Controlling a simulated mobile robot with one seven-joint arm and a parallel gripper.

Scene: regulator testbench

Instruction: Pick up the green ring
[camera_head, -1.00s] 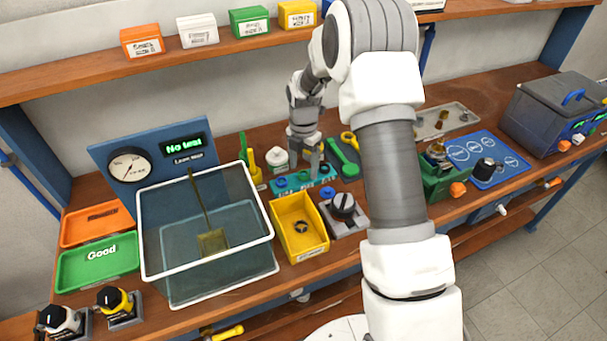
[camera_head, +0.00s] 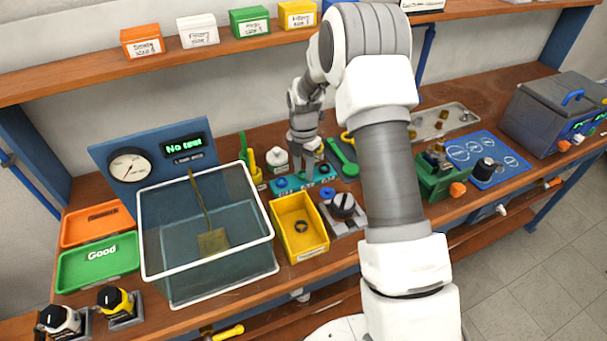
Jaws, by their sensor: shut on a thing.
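My gripper (camera_head: 303,173) points down at the teal holder (camera_head: 290,189) at the back middle of the bench. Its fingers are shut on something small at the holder. The green ring cannot be made out clearly; the fingers hide that spot, and the held thing appears to be this ring. Blue round pieces (camera_head: 281,183) show on the holder beside the fingers. Whether the held thing is clear of the holder cannot be told.
A yellow bin (camera_head: 284,226) with a dark ring (camera_head: 301,227) stands in front of the holder. A water tank (camera_head: 165,240) is to the left. A black-knobbed regulator (camera_head: 343,204) and a green wrench (camera_head: 341,153) are close on the right. A shelf (camera_head: 90,75) runs behind.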

